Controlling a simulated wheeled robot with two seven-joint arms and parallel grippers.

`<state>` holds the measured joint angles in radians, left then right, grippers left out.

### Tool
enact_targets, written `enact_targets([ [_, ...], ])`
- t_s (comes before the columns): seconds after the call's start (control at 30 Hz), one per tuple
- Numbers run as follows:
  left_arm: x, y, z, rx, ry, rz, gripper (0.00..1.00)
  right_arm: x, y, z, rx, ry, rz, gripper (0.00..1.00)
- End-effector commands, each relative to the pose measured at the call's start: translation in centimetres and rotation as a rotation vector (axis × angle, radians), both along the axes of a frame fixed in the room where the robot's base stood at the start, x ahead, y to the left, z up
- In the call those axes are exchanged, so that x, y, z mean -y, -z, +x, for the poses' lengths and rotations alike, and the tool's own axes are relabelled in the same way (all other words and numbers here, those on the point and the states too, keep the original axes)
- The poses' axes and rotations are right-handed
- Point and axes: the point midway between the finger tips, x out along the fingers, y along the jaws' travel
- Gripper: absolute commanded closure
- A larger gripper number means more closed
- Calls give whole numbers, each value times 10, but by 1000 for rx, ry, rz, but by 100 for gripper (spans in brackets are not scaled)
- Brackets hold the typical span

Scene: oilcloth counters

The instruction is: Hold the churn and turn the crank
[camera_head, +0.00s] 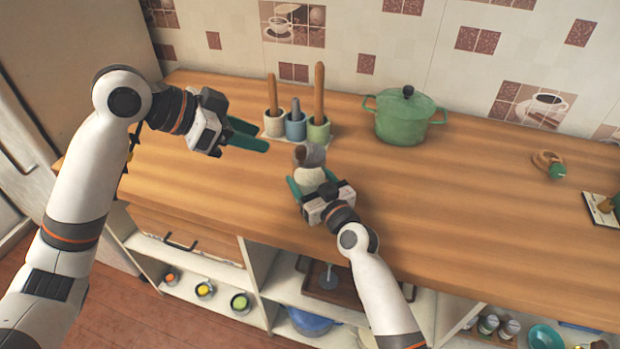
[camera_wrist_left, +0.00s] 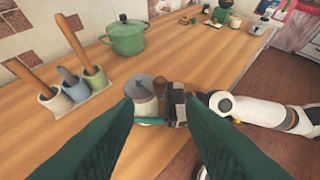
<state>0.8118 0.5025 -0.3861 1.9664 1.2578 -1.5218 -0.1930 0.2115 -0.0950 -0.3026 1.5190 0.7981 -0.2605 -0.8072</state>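The churn (camera_head: 309,176) is a small cream pot with a grey top, standing on the wooden counter. Its grey top (camera_head: 314,155) shows a brownish part at its left; I cannot make out the crank's exact shape. My right gripper (camera_head: 310,178) has its green fingers on either side of the churn's body and appears closed on it. In the left wrist view the churn (camera_wrist_left: 146,104) shows beyond my left fingers, with the right gripper at its right side. My left gripper (camera_head: 262,139) is open and empty, above the counter, left of the churn and apart from it.
A utensil holder with three cups (camera_head: 295,125) and upright wooden handles stands just behind the churn. A green lidded pot (camera_head: 404,117) stands to its right. Small items (camera_head: 548,164) lie far right. The counter's right middle is clear. Open shelves are below the front edge.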

Motion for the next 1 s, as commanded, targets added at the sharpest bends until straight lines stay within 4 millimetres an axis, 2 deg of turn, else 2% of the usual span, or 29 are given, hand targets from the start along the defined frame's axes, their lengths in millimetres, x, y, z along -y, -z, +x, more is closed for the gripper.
enact_targets([
  [0.03, 0, 0, 0, 0, 0, 0, 64, 0, 0, 0, 0, 0, 0, 37],
  [0.27, 0, 0, 0, 0, 0, 0, 64, 0, 0, 0, 0, 0, 0, 75],
  [0.3, 0, 0, 0, 0, 0, 0, 60, 0, 0, 0, 0, 0, 0, 77],
  [0.47, 10, -3, 1, -20, 18, 9, 60, 0, 0, 0, 0, 0, 0, 77],
  [0.63, 46, -9, 3, -106, 71, 71, 60, 0, 0, 0, 0, 0, -1, 77],
  [0.8, 83, -13, 5, -223, 85, 206, 60, 0, 0, 0, 0, 0, -1, 77],
  [1.0, 99, -18, 16, -330, -11, 394, 60, 0, 0, 0, 0, 1, -1, 77],
])
